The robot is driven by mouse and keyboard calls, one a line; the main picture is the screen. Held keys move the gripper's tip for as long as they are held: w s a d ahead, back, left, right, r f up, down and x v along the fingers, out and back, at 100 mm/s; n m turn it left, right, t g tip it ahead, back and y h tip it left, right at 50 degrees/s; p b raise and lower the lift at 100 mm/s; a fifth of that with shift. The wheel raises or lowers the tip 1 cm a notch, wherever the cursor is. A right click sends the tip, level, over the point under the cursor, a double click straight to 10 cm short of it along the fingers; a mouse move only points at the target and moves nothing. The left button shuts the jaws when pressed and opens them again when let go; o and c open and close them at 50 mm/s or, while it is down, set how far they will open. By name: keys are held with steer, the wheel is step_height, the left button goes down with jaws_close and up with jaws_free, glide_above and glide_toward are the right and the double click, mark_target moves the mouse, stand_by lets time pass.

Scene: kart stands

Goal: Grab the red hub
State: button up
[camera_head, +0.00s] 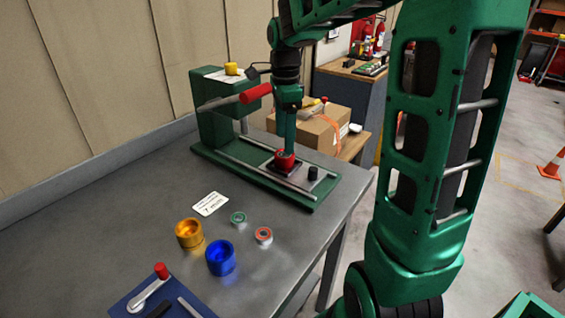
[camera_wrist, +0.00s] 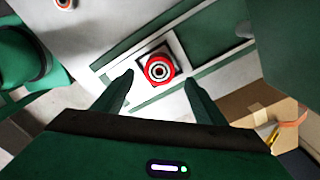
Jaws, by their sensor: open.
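The red hub (camera_head: 284,161) sits on a dark square seat on the base of the green press, near the right end of the metal table.
The green press (camera_head: 220,128) with a red handle stands left of my gripper. A black knob (camera_head: 313,173) stands right of the hub. Orange (camera_head: 189,233) and blue (camera_head: 220,256) hubs, two small rings and a white card lie in front. A cardboard box (camera_head: 315,128) is behind.

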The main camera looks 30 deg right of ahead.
mark_target(285, 160)
step_height(285, 160, down, 5)
steer(key=shift+d+r, duration=0.1)
steer(key=shift+c, duration=0.2)
steer(key=c, duration=1.3)
steer(key=shift+c, duration=0.2)
steer(key=shift+r, duration=0.1)
